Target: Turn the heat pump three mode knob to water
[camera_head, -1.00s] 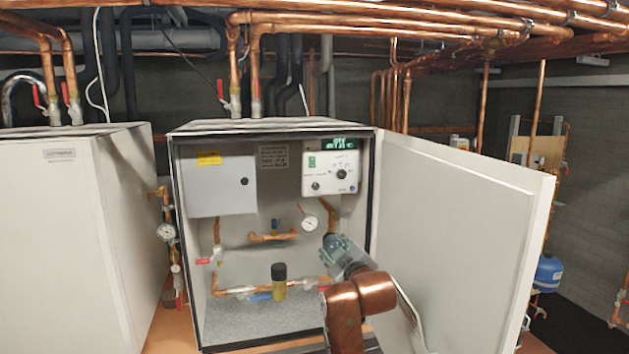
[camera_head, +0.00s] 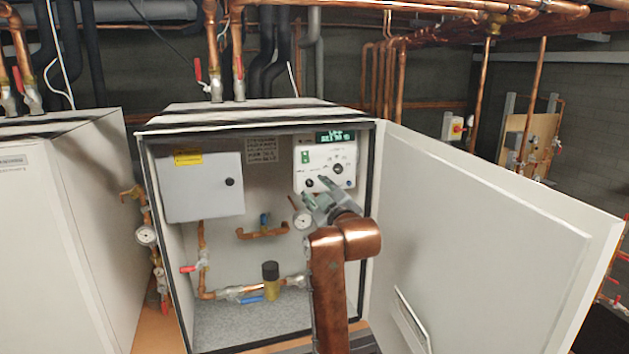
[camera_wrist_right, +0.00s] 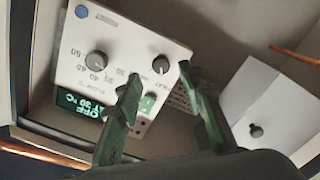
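The open cabinet holds a white control panel (camera_head: 311,155) with a lit green display, a larger dial (camera_head: 338,168) and a smaller knob (camera_head: 310,183). The wrist view shows the panel upside down, with the numbered dial (camera_wrist_right: 97,60) and the smaller knob (camera_wrist_right: 160,65), which has partly hidden lettering beside it. My right gripper (camera_head: 317,191) is open, its fingers pointing up at the panel's lower part. My left gripper is not in view.
The cabinet door (camera_head: 480,230) stands open to the right of my arm. A grey box (camera_head: 203,190) is left of the panel. A gauge (camera_head: 303,219) and copper pipes sit below. Another white cabinet (camera_head: 65,240) stands at left.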

